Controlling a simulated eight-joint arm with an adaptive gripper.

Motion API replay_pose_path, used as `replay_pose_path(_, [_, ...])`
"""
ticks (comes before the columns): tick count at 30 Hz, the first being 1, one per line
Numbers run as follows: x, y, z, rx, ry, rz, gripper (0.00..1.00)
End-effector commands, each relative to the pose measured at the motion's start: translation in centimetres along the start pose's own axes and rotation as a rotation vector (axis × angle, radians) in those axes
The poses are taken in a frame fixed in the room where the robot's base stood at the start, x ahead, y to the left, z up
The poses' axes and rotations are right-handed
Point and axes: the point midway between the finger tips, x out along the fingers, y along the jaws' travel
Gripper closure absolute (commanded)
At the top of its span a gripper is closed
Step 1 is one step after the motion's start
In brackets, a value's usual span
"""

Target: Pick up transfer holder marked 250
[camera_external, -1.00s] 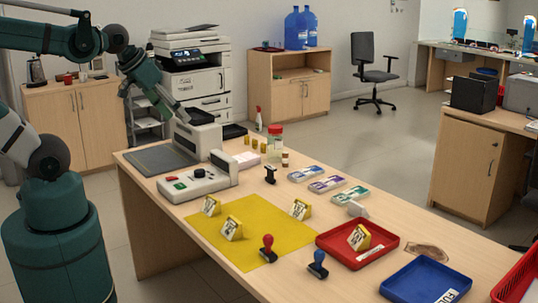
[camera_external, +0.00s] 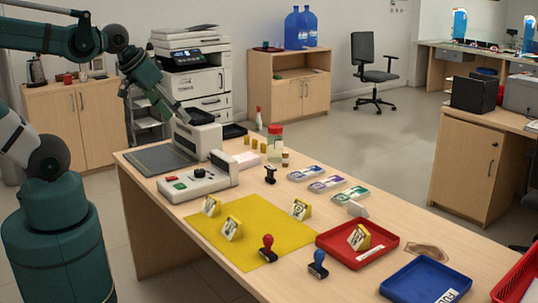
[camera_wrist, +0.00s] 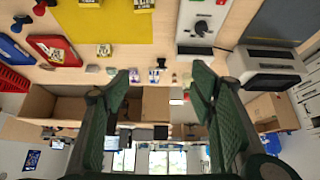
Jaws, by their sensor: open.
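Several yellow holders with black-and-white marked faces are in the external view. Another yellow holder (camera_external: 359,237) sits in the red tray (camera_external: 335,249). Their numbers are too small to read, so I cannot tell which is marked 250. The mat (camera_wrist: 85,22) and a holder (camera_wrist: 104,50) also show in the wrist view. My gripper (camera_wrist: 161,76) is open and empty, away from the holders.
A red-handled stamp (camera_external: 268,248) and a blue-handled stamp (camera_external: 317,264) stand in front. A blue tray (camera_external: 425,281) lies at right. A grey device (camera_external: 198,183) and several banknote bundles (camera_external: 326,184) lie behind the mat. The mat's middle is clear.

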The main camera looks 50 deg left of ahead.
Motion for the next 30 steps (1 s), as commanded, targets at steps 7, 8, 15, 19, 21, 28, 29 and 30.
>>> replay_pose_path(7, [0.0, 0.0, 0.0, 0.000, 0.000, 0.000, 0.44])
replay_pose_path(8, [0.0, 0.0, 0.0, 0.000, 0.000, 0.000, 0.44])
replay_pose_path(15, [0.5, 0.1, -0.1, -0.002, -0.013, 0.001, 0.44])
replay_pose_path(19, [1.2, 0.2, -0.1, -0.006, -0.034, 0.003, 0.44])
replay_pose_path(21, [1.7, 0.3, -0.2, -0.008, -0.049, 0.004, 0.44])
replay_pose_path(28, [3.9, 0.7, -0.3, -0.018, -0.112, 0.007, 0.44])
replay_pose_path(29, [4.2, 0.8, -0.3, -0.020, -0.120, 0.007, 0.44])
replay_pose_path(30, [4.6, 0.9, -0.2, -0.022, -0.132, 0.008, 0.44])
